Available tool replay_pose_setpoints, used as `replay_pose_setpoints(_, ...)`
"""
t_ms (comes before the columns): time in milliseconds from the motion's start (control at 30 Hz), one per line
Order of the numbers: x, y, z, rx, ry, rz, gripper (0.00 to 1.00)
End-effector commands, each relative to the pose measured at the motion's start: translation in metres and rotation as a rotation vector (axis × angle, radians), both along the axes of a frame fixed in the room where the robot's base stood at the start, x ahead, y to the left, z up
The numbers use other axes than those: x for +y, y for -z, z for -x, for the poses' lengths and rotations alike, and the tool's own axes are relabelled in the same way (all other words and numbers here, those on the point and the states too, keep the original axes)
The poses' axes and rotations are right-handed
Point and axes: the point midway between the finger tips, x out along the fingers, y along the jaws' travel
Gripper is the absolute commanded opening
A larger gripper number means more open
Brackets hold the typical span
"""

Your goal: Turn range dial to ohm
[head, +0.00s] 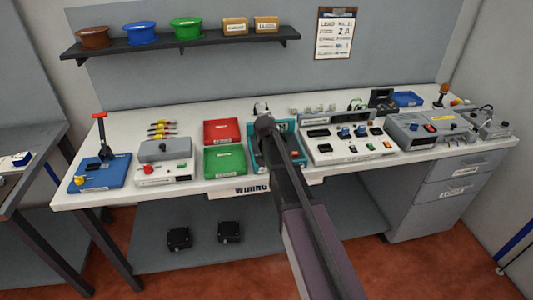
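I cannot make out with certainty a range dial or an ohm mark; any lettering of that kind is too small to read. My arm reaches from the bottom of the head view over the bench, and its end with my gripper (266,124) is above a teal tray (257,172) at the middle of the bench. The fingers are not clear, so I cannot tell whether the gripper is open or shut. A dark item with a bit of orange (296,155) shows in the tray beside my arm, which hides much of it.
Left of the tray lie red (221,131) and green (224,161) bins, a grey unit with a red knob (149,170) and a blue press (100,172). Right are a panel with blue knobs (344,132) and a grey box (418,128). A shelf (180,46) hangs above.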

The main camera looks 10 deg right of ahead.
Motion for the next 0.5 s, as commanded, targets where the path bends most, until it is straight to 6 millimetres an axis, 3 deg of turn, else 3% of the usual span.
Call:
replay_pose_setpoints(200, -0.0001, 0.0006, 0.0011, 0.004, -0.001, 0.000, 0.00)
replay_pose_setpoints(233, -0.0001, 0.0006, 0.0012, 0.004, -0.001, 0.001, 0.57)
replay_pose_setpoints(300, 0.0000, 0.0005, 0.0010, 0.003, -0.001, 0.001, 0.78)
replay_pose_setpoints(333, 0.0000, 0.0005, 0.0010, 0.003, -0.001, 0.001, 0.83)
replay_pose_setpoints(500, 0.0001, 0.0003, 0.0007, 0.002, -0.002, 0.000, 0.83)
